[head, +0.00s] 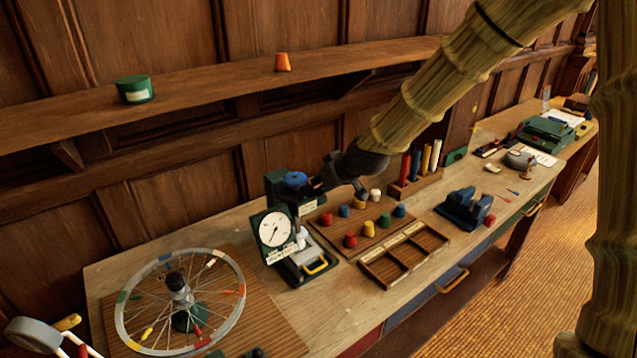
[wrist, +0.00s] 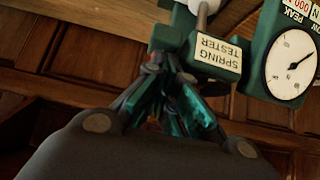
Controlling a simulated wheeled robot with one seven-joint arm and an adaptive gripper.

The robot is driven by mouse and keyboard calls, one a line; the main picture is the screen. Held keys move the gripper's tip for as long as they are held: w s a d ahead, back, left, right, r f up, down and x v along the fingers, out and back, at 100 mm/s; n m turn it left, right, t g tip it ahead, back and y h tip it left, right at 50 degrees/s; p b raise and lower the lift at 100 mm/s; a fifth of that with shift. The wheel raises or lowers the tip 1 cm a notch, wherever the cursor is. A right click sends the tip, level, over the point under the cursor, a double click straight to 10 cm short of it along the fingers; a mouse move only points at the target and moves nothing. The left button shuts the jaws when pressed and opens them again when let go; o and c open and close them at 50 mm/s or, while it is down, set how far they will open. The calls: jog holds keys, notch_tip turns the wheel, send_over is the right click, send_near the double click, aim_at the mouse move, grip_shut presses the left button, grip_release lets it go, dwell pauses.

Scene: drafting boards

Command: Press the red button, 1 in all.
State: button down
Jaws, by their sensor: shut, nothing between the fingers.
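Two red button-like pieces stand on the wooden board of coloured pieces in the head view: a left one (head: 326,219) and a front one (head: 350,240). I cannot tell which, if either, is the red button. My gripper (head: 302,191) is shut and empty, above and left of that board, in front of the upper part of the green spring tester (head: 272,229). The tester's dial (wrist: 291,65) is at right.
A spoked wheel (head: 118,318) stands left on the bench. An empty divided tray (head: 405,255) lies right of the tester, with a blue vise (head: 465,208) beyond. A shelf (head: 205,88) runs along the wall, holding a green tin (head: 134,90) and an orange piece (head: 282,62).

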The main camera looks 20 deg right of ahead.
jog(key=v, duration=0.7)
jog(key=shift+w+r, duration=0.15)
dwell(0.7)
